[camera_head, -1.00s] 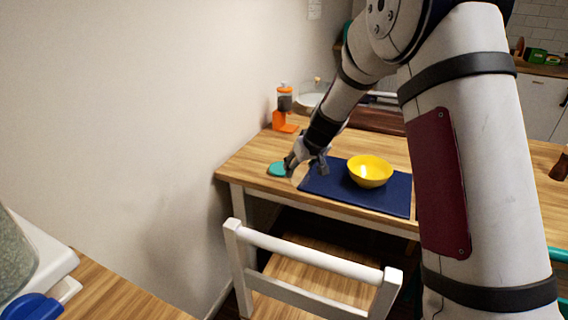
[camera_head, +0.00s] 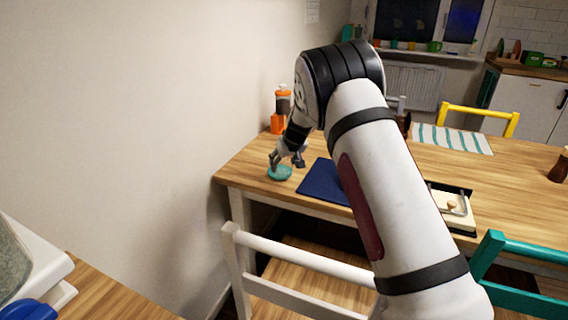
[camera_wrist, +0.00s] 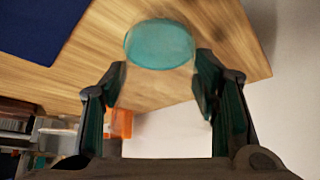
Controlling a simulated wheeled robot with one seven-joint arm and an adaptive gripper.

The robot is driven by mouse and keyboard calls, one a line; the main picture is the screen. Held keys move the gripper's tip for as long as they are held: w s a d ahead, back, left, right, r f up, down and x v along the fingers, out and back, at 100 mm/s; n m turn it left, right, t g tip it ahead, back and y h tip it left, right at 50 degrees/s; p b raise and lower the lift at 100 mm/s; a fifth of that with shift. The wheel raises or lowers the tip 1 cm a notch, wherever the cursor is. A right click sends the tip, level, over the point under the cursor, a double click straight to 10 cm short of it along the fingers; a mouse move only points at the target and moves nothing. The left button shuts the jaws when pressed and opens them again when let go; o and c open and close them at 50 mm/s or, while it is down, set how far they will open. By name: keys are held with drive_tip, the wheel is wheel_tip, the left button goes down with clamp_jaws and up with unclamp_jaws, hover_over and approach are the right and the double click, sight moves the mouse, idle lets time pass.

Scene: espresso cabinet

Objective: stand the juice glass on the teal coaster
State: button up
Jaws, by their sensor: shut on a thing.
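The teal coaster (camera_head: 280,174) lies flat near the left end of the wooden table. In the wrist view the coaster (camera_wrist: 160,44) shows as a round teal disc just beyond my fingertips. My gripper (camera_head: 287,161) is right over the coaster, pointing down. In the wrist view my gripper (camera_wrist: 159,82) has its fingers apart, shut on the clear juice glass (camera_wrist: 157,86). The glass is very faint, and the table shows through it. I cannot tell whether its base touches the coaster.
A navy mat (camera_head: 322,184) lies right of the coaster. An orange-based dispenser (camera_head: 281,110) stands behind, near the wall. The table's front left edge (camera_head: 240,186) is close to the coaster. A white chair (camera_head: 290,260) stands in front.

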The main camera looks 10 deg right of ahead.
drive_tip(key=shift+f, duration=0.2)
drive_tip(key=o, duration=1.3)
